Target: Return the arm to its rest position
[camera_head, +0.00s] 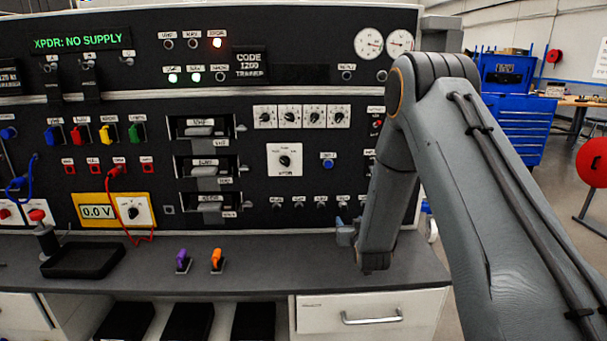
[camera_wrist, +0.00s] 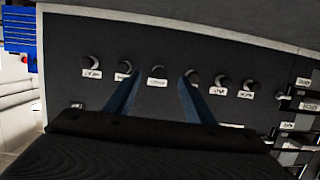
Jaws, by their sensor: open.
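My arm comes in from the right of the head view and bends over at the elbow, with its forearm hanging down in front of the panel's right side. My gripper (camera_head: 345,230) shows only in part at the left of the wrist, low in front of the panel and above the bench edge. In the wrist view my gripper (camera_wrist: 158,82) has two blue fingers spread apart with nothing between them. They point at a row of dark knobs (camera_wrist: 157,70) on the black panel. I cannot tell whether the fingertips touch the panel.
The black test panel (camera_head: 230,228) stands behind the grey bench top (camera_head: 130,285). A purple connector (camera_head: 182,260), an orange connector (camera_head: 216,258) and a black tray (camera_head: 83,260) are on the bench. A blue tool cabinet (camera_head: 512,130) and a red reel (camera_head: 592,162) stand at the right.

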